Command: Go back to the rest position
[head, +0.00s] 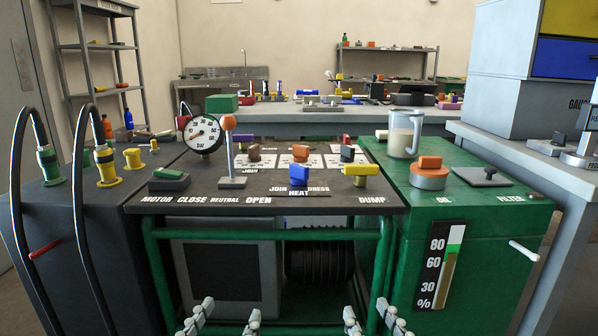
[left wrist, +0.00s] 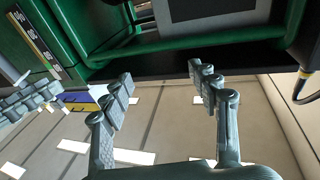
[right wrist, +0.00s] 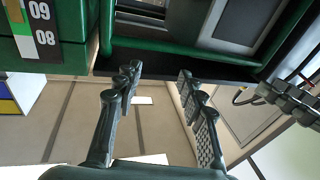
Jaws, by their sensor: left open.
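My left gripper (head: 226,318) shows at the bottom of the head view, in front of the cart's green frame. Its fingers are apart with nothing between them, as the left wrist view (left wrist: 163,88) also shows. My right gripper (head: 371,318) is at the same low height to the right. It is also open and empty in the right wrist view (right wrist: 159,85). Both grippers are below the control panel (head: 375,198) and apart from its levers. The cart's green frame (head: 270,235) shows ahead of both grippers.
The panel carries a pressure gauge (head: 204,134), an orange-knobbed lever (head: 229,150), a blue handle (head: 299,201) and a yellow handle (head: 361,170). A green tank (head: 480,235) with a jug (head: 404,135) stands right. Black hoses (head: 80,215) arch at left. A workbench (head: 330,128) stands behind.

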